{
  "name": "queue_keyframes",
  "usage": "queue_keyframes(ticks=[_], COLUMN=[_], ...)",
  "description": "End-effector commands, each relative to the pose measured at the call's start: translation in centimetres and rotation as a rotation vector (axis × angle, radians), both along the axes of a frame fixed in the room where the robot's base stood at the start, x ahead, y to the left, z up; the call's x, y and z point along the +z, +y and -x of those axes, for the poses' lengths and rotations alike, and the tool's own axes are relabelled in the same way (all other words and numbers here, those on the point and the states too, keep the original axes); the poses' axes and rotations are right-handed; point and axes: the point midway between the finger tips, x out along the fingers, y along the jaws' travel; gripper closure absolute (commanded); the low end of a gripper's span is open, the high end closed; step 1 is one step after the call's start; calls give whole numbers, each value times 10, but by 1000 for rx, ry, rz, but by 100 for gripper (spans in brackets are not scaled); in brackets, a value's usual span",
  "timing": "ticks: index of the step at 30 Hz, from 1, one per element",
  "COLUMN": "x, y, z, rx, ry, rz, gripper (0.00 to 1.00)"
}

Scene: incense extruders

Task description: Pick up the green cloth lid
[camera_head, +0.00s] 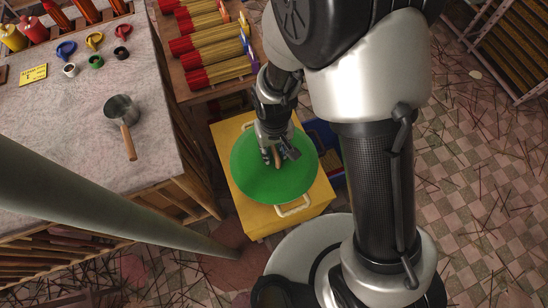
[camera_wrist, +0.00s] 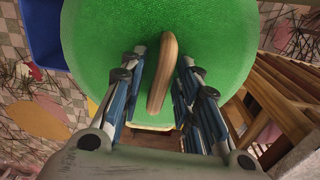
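The green cloth lid (camera_head: 251,172) is a round disc resting on top of a yellow box (camera_head: 235,206). A wooden bar handle (camera_wrist: 162,75) stands at the middle of the lid. My gripper (camera_head: 278,156) is over the lid's centre, pointing down at the handle. In the wrist view the two fingers lie on either side of the handle, with gaps showing between them and the wood. The gripper looks open around the handle. In the wrist view the green lid (camera_wrist: 90,50) fills the upper middle, and its lower edge is partly hidden by the fingers.
A grey worktop (camera_head: 60,130) with a metal ladle (camera_head: 121,112) stands at the left. A wooden table with bundles of incense sticks (camera_head: 215,50) is behind the box. A blue bin (camera_head: 325,140) is at the box's right. Loose sticks litter the tiled floor (camera_head: 480,190).

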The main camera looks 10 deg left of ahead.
Motion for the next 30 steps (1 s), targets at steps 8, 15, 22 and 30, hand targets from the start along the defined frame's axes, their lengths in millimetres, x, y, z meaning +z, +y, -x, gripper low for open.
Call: queue_keyframes(ticks=[8, 15, 22, 30], x=[0, 0, 0, 0], y=[0, 0, 0, 0], z=[0, 0, 0, 0], rx=[0, 0, 0, 0], ry=[0, 0, 0, 0], rz=[0, 0, 0, 0], gripper=[92, 100, 100, 100])
